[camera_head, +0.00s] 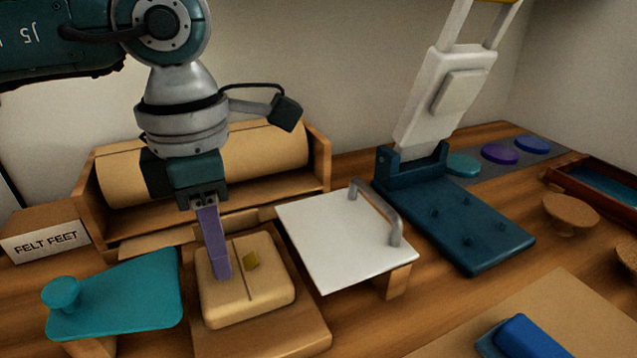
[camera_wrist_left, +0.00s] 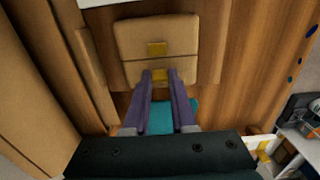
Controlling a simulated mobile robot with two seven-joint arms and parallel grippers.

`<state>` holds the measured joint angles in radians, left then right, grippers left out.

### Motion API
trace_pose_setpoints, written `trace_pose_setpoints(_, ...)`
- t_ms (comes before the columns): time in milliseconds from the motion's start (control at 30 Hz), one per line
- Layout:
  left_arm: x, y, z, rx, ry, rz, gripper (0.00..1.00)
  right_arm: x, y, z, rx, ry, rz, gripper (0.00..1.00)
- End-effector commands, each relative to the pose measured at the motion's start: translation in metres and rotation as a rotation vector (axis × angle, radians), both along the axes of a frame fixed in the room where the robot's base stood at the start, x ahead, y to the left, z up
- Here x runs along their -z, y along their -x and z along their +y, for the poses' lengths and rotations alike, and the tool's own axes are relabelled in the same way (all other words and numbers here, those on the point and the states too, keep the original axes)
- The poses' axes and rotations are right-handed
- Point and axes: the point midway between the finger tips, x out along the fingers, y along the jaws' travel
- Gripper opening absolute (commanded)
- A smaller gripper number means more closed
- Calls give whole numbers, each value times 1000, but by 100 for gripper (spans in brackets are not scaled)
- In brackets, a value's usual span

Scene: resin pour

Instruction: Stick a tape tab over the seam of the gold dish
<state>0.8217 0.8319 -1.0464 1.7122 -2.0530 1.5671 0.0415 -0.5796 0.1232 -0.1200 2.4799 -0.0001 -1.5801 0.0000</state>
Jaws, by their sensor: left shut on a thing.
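The tan, rounded-square dish (camera_head: 272,293) sits on a wooden board in the head view, with a dark seam across its top. A small gold patch (camera_head: 251,258) lies on the dish just right of the seam. The dish also shows in the wrist view (camera_wrist_left: 180,35). My left gripper (camera_head: 222,277) points down with its purple fingers over the dish's left half. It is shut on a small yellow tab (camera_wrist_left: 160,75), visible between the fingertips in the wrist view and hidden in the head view. I cannot tell whether the tab touches the dish. My right gripper is not in view.
A teal plate with a knob (camera_head: 130,300) is left of the dish. A white plate with a grey handle (camera_head: 335,240) is close on the right, then a blue hinged press (camera_head: 475,240). A wooden rack with a tan roll (camera_head: 265,155) stands behind. A felt feet box (camera_head: 45,240) is far left.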

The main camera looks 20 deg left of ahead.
Motion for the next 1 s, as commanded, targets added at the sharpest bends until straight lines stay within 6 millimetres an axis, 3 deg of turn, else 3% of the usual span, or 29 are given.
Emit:
trace_pose_setpoints(333,0,0,0,0,0,0,0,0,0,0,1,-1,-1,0)
trace_pose_setpoints(367,0,0,0,0,0,0,26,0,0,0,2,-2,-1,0)
trace_pose_setpoints(633,0,0,0,0,0,0,57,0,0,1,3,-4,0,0)
trace_pose_setpoints(1000,-5,0,0,0,0,0,59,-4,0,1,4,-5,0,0)
